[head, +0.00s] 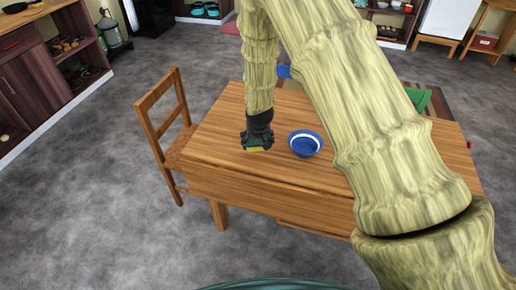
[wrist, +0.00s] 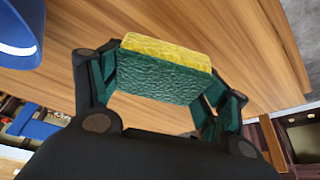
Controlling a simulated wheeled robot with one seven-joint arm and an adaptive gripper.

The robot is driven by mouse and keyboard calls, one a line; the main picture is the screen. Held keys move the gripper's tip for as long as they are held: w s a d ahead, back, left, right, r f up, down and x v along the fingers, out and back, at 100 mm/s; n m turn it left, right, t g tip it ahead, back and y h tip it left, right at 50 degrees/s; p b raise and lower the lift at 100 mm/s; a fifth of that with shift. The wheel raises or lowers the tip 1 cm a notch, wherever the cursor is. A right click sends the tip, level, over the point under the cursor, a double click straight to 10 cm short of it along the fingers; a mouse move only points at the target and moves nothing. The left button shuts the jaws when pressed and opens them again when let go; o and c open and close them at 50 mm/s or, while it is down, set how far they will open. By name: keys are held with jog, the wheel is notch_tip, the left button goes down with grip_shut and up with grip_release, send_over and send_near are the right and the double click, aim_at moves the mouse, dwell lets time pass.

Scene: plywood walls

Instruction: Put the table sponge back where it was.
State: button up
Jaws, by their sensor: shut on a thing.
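The sponge, yellow on one side and dark green on the other, is held between the fingers of my gripper. In the wrist view the sponge (wrist: 160,70) spans the gap between the two fingertips, with the wooden table (wrist: 215,25) behind it. My gripper (head: 257,146) is shut on it over the table's left part in the head view, and only a thin yellow-green strip of the sponge (head: 255,150) shows below the fingers. Whether the sponge touches the tabletop I cannot tell.
A blue bowl with a white band (head: 305,144) stands just right of my gripper. A wooden chair (head: 165,125) is at the table's left side. My arm hides much of the table's right part. Tabletop left of my gripper is clear.

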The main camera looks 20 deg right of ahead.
aim_at(257, 147)
jog(key=shift+f+b, duration=1.1)
jog(key=shift+f, duration=0.7)
jog(key=shift+r, duration=0.1)
jog(key=o, duration=1)
jog(key=b+v, duration=0.2)
jog(key=v, duration=1)
